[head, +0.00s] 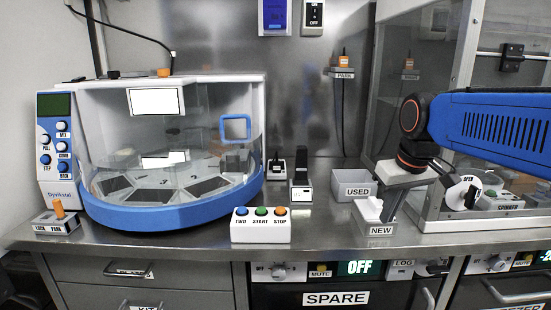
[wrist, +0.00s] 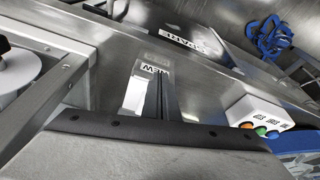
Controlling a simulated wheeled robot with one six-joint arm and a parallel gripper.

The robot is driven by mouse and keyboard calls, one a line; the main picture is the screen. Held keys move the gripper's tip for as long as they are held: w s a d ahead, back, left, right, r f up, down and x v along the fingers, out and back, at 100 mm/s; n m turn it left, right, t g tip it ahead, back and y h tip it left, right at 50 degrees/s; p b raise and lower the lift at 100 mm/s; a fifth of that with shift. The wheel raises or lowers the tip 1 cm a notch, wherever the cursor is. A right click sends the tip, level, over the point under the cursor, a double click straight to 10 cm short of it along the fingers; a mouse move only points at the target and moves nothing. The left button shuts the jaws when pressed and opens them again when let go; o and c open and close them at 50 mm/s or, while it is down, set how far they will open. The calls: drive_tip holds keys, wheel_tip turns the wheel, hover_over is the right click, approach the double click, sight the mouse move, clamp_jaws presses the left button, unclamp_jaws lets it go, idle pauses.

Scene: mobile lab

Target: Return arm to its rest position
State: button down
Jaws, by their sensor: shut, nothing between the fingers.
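My gripper (head: 388,212) is at the right of the bench in the head view, pointing down beside the NEW holder (head: 380,230). Its fingers look closed together, with nothing seen between them. In the wrist view my gripper (wrist: 160,80) shows as a grey body along the bottom with dark fingers reaching up near the NEW label (wrist: 153,69). A white block (head: 370,208) sits in the NEW holder. I cannot tell whether the fingers touch the holder. My arm comes in from the right edge, with its blue link raised and the wrist bent down.
A clear-walled cabinet with a white OPEN knob (head: 464,192) stands close behind and right of my wrist. The grey USED bin (head: 352,186) is left of it. A button box (head: 261,225) and a blue-based machine (head: 170,217) stand further left. Bare bench lies between button box and NEW holder.

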drive_tip(key=s+d+f+m, duration=0.1)
drive_tip(key=s+f, duration=0.6)
drive_tip(key=s, duration=0.2)
drive_tip(key=s+d+f+m+t, duration=0.1)
drive_tip(key=s+f, duration=0.5)
drive_tip(key=s, duration=0.3)
drive_tip(key=shift+s+f+m, duration=0.15)
drive_tip(key=shift+f+m, duration=0.15)
drive_tip(key=shift+f, duration=0.05)
